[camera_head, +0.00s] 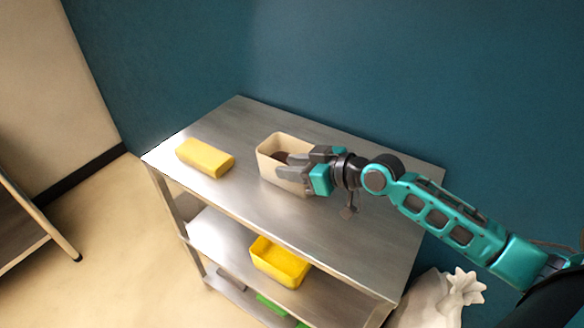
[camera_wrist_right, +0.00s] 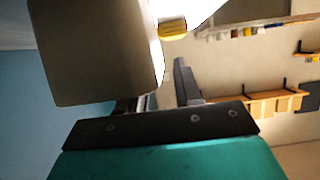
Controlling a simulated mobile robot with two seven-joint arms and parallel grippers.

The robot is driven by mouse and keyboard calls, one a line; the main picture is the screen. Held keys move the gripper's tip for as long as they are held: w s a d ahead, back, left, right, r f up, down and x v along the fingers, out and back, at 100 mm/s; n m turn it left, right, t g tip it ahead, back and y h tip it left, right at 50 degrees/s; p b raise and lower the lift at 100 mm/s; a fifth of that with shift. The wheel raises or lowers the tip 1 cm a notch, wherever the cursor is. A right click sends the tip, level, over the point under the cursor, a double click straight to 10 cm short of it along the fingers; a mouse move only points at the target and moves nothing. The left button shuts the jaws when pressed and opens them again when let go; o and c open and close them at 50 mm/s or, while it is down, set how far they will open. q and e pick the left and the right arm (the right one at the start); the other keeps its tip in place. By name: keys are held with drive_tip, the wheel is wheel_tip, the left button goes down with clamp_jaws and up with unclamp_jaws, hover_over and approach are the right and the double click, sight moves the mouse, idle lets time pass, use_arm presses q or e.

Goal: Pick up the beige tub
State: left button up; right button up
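The beige tub (camera_head: 268,148) stands on the top shelf of a metal cart, near its middle. It has a dark content that is partly hidden. My right gripper (camera_head: 288,166) is at the tub's right end, one finger over the rim and the other along the outer front side. In the right wrist view the tub (camera_wrist_right: 95,50) fills the upper left and hides part of one finger. The other finger of my right gripper (camera_wrist_right: 160,85) stands apart from it with a gap, so the gripper looks open. My left gripper is not in view.
A yellow block-like container (camera_head: 205,157) lies left of the tub on the metal cart (camera_head: 240,200). A yellow open tub (camera_head: 280,262) is on the shelf below. A white sack (camera_head: 435,300) stands right of the cart. A teal wall (camera_head: 350,70) is behind.

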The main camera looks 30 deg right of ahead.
drive_tip(key=shift+w+a+f, duration=0.2)
drive_tip(key=shift+w+a, duration=0.05)
drive_tip(key=shift+w, duration=0.2)
clamp_jaws()
drive_tip(key=shift+r, duration=0.1)
